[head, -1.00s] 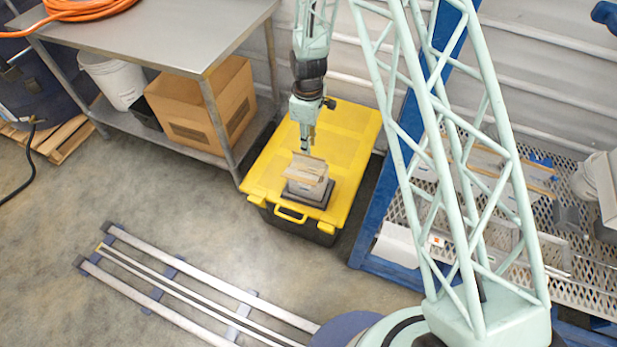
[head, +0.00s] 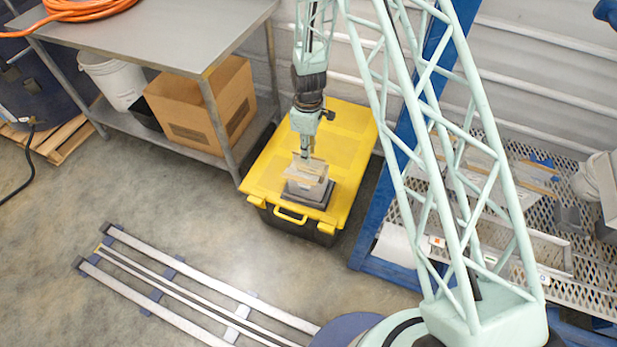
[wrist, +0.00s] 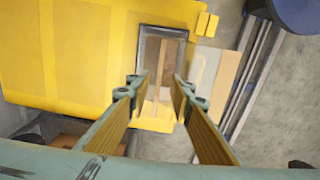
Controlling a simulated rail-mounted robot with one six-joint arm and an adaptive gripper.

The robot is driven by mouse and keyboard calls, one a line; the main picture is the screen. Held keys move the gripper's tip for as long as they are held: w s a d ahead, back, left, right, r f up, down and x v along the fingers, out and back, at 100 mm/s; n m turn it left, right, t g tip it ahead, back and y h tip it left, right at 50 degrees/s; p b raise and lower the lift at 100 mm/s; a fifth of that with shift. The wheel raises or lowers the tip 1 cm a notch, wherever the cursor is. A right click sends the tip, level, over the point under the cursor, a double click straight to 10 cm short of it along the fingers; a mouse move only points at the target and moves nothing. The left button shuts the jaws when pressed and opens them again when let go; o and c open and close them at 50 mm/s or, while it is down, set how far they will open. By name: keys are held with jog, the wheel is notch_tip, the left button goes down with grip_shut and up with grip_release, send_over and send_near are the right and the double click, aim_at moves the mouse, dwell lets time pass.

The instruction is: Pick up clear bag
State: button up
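A small grey holder (head: 310,194) stands on the yellow lid of a bin. Clear bags (head: 309,170) with tan strips stand in it and stick out of its top. In the wrist view the dark-rimmed holder (wrist: 144,40) has a clear bag (wrist: 164,55) with a brown-tan strip, seen between the fingers. Another clear, tan-edged piece (wrist: 212,70) shows at its right side. My gripper (wrist: 159,80) is open, with one finger on each side of the strip. In the head view my gripper (head: 306,152) points down right at the bag tops; contact cannot be told.
The yellow-lidded bin (head: 345,130) stands between a steel table (head: 170,38) on the left and a blue-framed mesh rack (head: 490,245) on the right. A cardboard box (head: 205,108) is on the table's lower shelf. Floor rails (head: 185,290) run in front.

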jog(key=shift+w+f+b, duration=0.1)
jog(key=shift+f+b, duration=0.4)
jog(key=shift+f, duration=2)
grip_shut()
